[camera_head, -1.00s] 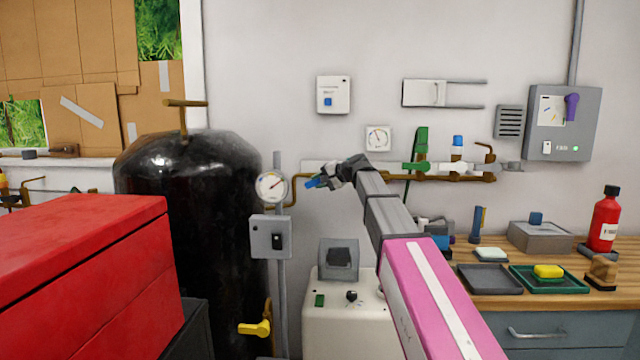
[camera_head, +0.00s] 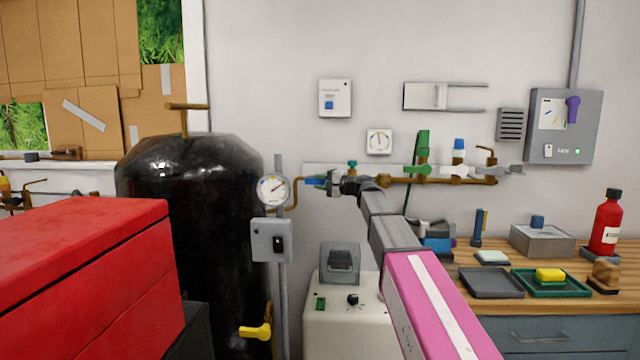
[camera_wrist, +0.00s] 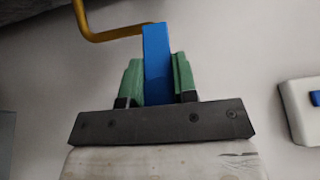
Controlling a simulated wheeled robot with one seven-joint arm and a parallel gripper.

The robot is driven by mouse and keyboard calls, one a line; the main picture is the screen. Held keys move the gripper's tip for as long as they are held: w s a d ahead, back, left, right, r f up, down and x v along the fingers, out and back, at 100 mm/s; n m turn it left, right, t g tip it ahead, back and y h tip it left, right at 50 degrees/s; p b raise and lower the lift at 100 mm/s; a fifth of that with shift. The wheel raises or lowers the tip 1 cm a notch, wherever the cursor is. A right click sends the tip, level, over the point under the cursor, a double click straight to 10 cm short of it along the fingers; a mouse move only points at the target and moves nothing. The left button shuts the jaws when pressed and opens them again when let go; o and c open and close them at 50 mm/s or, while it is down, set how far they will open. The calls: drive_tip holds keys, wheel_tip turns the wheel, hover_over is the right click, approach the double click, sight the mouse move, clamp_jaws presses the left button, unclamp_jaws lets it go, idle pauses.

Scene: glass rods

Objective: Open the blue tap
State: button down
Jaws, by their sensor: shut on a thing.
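The blue tap's lever (camera_wrist: 157,62) stands between the green finger pads of my gripper (camera_wrist: 158,80) in the wrist view, and the pads are shut on it. In the head view my gripper (camera_head: 334,182) is at the left part of the brass pipe on the wall, and the blue lever (camera_head: 315,181) sticks out to its left, lying about level. A brass pipe (camera_wrist: 110,35) runs behind the lever's end in the wrist view. The tap's body is mostly hidden by my gripper.
A round gauge (camera_head: 272,190) on a post stands just left of my gripper, in front of a black tank (camera_head: 190,220). A green-handled tap (camera_head: 421,150) and a blue-capped fitting (camera_head: 458,150) are to the right along the pipe. A red box (camera_head: 80,270) fills the lower left.

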drive_tip(key=c, duration=0.9)
unclamp_jaws()
drive_tip(key=shift+d, duration=0.1)
drive_tip(key=v, duration=1)
drive_tip(key=shift+s+d, duration=0.2)
drive_tip(key=shift+d, duration=0.1)
